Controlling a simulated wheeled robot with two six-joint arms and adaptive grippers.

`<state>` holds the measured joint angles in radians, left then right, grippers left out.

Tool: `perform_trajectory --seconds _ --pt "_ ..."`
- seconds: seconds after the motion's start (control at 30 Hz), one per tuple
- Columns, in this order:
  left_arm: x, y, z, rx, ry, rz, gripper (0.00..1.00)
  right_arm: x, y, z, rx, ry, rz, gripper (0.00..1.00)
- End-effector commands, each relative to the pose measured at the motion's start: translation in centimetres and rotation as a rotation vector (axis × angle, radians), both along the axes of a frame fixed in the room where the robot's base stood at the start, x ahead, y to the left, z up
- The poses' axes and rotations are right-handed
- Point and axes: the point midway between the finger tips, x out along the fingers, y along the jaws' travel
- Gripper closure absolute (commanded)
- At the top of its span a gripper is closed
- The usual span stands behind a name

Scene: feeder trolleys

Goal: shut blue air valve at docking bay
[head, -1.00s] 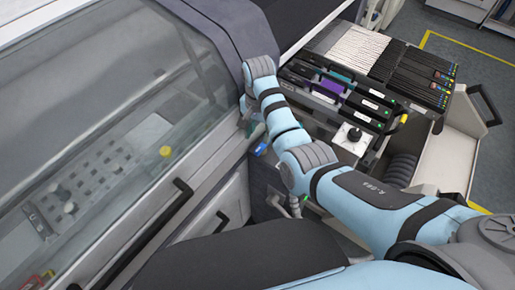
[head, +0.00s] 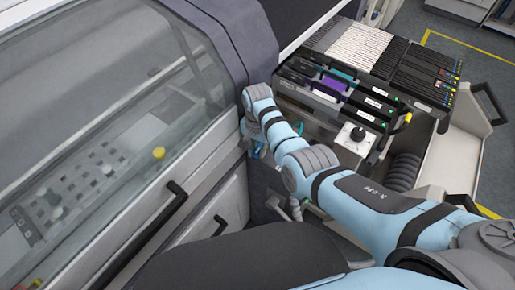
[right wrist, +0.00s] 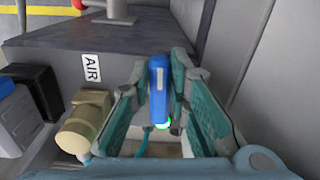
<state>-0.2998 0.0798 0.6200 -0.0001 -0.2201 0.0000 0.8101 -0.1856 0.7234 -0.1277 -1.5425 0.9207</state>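The blue air valve handle (right wrist: 158,88) stands upright in the right wrist view, beside a grey housing with an AIR label (right wrist: 91,67). A green light glows at its lower end. My right gripper (right wrist: 159,68) is open, with one teal finger on each side of the handle. A gap shows on the left; I cannot tell whether the right finger touches it. In the head view the right gripper (head: 257,148) is down between the machine and the trolley, partly hidden by my wrist. The valve is not clear there. My left gripper is not in view.
A beige fitting (right wrist: 85,128) sits left of the gripper, with a dark block (right wrist: 36,92) beyond it. The machine's grey cabinet (head: 228,205) is close on the left.

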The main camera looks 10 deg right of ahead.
Motion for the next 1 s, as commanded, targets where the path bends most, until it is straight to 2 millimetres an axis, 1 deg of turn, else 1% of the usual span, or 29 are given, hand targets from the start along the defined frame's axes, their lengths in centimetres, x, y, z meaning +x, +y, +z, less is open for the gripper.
perform_trajectory --seconds 0.17,0.33,0.53,0.57,0.6,0.67,0.93,1.0 --pt "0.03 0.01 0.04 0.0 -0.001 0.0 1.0 0.01 0.01 0.04 0.0 0.0 -0.007 1.0" --pt "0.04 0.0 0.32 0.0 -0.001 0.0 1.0 0.22 0.21 0.09 0.0 0.0 -0.113 1.0" --pt "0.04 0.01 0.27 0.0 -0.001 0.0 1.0 0.24 0.21 0.04 0.001 -0.001 -0.113 1.0" --pt "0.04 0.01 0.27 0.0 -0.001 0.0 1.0 0.24 0.21 0.04 0.001 -0.001 -0.113 0.79" --pt "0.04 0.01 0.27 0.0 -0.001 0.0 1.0 0.24 0.21 0.04 0.001 -0.001 -0.113 0.72" --pt "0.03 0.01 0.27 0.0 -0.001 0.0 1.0 0.24 0.21 0.04 0.001 -0.001 -0.113 0.63" --pt "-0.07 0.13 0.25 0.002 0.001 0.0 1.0 0.23 0.2 0.05 0.001 -0.001 -0.112 0.63" --pt "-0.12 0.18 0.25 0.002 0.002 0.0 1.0 0.3 0.21 0.38 0.001 -0.002 -0.112 0.63"
